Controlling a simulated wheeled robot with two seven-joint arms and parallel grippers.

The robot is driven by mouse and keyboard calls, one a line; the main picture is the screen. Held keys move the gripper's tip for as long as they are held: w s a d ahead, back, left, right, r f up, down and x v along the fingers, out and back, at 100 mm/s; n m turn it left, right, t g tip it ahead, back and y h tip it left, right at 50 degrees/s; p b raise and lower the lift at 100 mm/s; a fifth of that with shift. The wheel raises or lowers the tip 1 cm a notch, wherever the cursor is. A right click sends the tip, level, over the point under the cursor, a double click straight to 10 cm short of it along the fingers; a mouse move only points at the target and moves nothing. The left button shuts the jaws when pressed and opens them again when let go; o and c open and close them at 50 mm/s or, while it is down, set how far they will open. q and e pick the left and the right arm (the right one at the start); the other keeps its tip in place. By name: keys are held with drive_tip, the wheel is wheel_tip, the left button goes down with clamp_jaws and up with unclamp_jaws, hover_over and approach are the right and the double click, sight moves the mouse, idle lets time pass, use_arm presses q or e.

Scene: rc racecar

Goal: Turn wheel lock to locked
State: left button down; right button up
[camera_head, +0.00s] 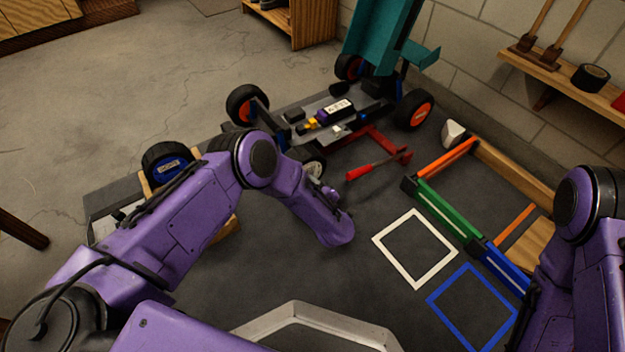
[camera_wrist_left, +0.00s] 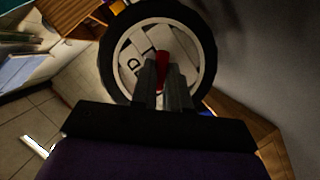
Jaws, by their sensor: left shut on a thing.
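In the left wrist view, a wheel (camera_wrist_left: 130,55) with a black tyre and pale rim fills the upper middle. Dark letters on its face are partly hidden. My left gripper (camera_wrist_left: 163,82) is in front of the hub, shut on a small red wheel lock (camera_wrist_left: 162,62). Its lock position cannot be read. In the head view, the wheel (camera_head: 315,165) is at the near side of the car (camera_head: 290,115), partly behind my left forearm. My left gripper's fingers are hidden there. My right arm is at the right edge; its gripper is out of view.
A red-handled tool (camera_head: 372,166) lies right of the wheel. A loose tyre with a blue centre (camera_head: 172,168) sits at left. White (camera_head: 385,255) and blue (camera_head: 440,315) square outlines mark the dark surface, beside orange, green (camera_head: 445,212) and blue bars.

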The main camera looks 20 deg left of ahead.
use_arm(q)
drive_tip(key=shift+w+d+m+g+y, duration=0.15)
drive_tip(key=shift+m+g+y, duration=0.35)
drive_tip(key=shift+m+g, duration=0.75)
drive_tip(key=shift+d+m+g+y, duration=0.1)
drive_tip(key=shift+m+g+y, duration=0.5)
drive_tip(key=shift+m, duration=1.15)
use_arm(e)
drive_tip(key=shift+s+a+r+g, duration=0.4)
drive_tip(key=shift+s+a+r, duration=0.15)
drive_tip(key=shift+s, duration=0.2)
drive_tip(key=shift+w+d, duration=0.1)
use_arm(q)
drive_tip(key=c, duration=1.1)
unclamp_jaws()
drive_tip(key=shift+r, duration=0.1)
drive_tip(key=shift+p+v, duration=2.45)
drive_tip(key=shift+v, duration=2.8)
use_arm(e)
drive_tip(key=s+a+r+m+g+y, duration=0.1)
drive_tip(key=s+a+r+g, duration=0.1)
drive_tip(key=s+a+r, duration=0.1)
drive_tip(key=shift+s+a+r+y, duration=0.35)
drive_tip(key=shift+a+r, duration=0.3)
drive_tip(key=shift+r, duration=0.55)
